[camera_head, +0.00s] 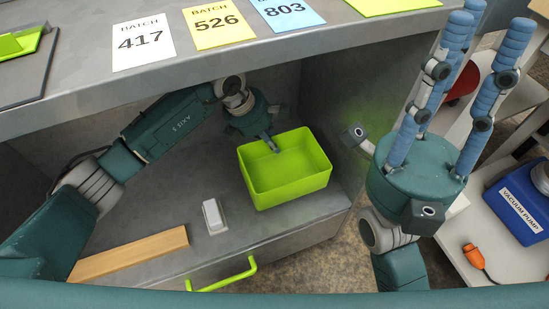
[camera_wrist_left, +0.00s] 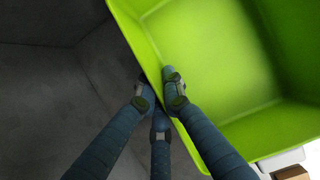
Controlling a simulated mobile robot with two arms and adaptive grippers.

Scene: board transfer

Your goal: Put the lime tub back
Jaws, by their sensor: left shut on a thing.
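The lime tub (camera_head: 262,185) is an empty, open-topped box in the middle of the head view, at the right end of the lower shelf (camera_head: 165,215). It looks about level; I cannot tell whether its base touches the shelf. My left gripper (camera_head: 272,146) is shut on the tub's far left rim. In the left wrist view the tub (camera_wrist_left: 215,75) fills the upper right, and the left gripper's fingers (camera_wrist_left: 165,100) pinch its wall from both sides. My right gripper (camera_head: 488,28) is raised at the right, fingers upward, open and empty.
A white block (camera_head: 213,216) and a wooden bar (camera_head: 130,255) lie on the lower shelf, left of the tub. The upper counter (camera_head: 80,85) with batch cards (camera_head: 143,42) overhangs my left arm. A blue vacuum pump (camera_head: 520,205) stands on a white surface at right.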

